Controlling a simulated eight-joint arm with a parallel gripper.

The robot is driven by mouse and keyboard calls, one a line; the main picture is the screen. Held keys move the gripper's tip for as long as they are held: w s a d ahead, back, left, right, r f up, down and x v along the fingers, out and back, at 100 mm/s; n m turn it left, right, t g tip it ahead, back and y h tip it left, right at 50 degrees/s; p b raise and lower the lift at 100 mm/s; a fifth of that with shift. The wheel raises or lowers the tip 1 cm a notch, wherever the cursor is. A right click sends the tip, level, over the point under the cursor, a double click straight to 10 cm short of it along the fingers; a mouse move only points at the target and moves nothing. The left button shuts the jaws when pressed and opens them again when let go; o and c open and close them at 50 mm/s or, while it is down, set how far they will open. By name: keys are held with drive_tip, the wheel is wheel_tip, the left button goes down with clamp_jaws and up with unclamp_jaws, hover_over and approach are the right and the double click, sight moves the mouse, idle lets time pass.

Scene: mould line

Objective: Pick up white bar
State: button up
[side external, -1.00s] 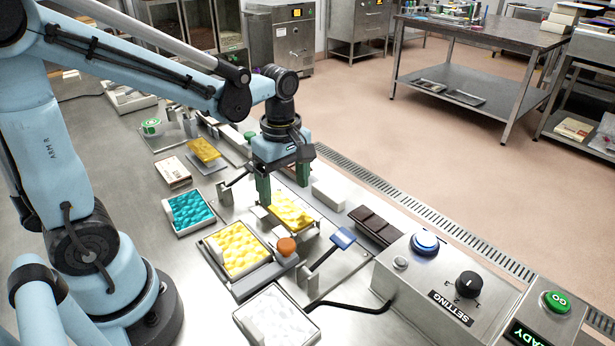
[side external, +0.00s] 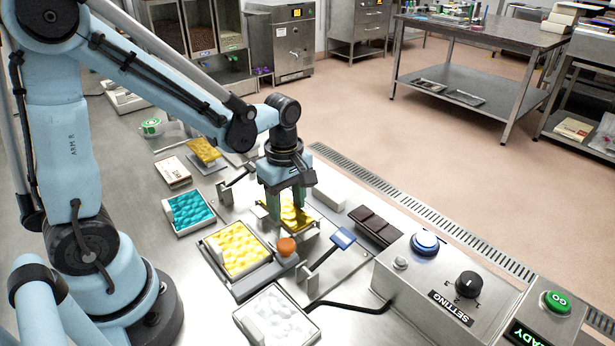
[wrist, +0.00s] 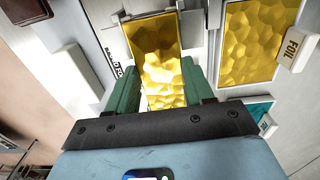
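The white bar (side external: 329,196) is a plain pale block lying on the steel bench, just right of my gripper in the side view. It also shows in the wrist view (wrist: 77,74), left of my fingers and apart from them. My gripper (side external: 287,215) points down over a bumpy yellow piece (side external: 296,221) in a metal fixture. In the wrist view the two green fingers (wrist: 159,68) stand apart on either side of this yellow piece (wrist: 157,50). A gap shows beside the left finger, so the gripper looks open. The fingertips' height above the piece is unclear.
A dark brown bar (side external: 370,226) lies near the white bar. A second yellow tray (side external: 237,248), an orange knob (side external: 287,246), a blue-ended lever (side external: 342,238), a teal tray (side external: 188,211) and a white tray (side external: 276,318) surround the fixture. A control box (side external: 440,275) stands right.

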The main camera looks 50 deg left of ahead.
drive_tip(key=c, duration=0.5)
drive_tip(key=shift+r, duration=0.15)
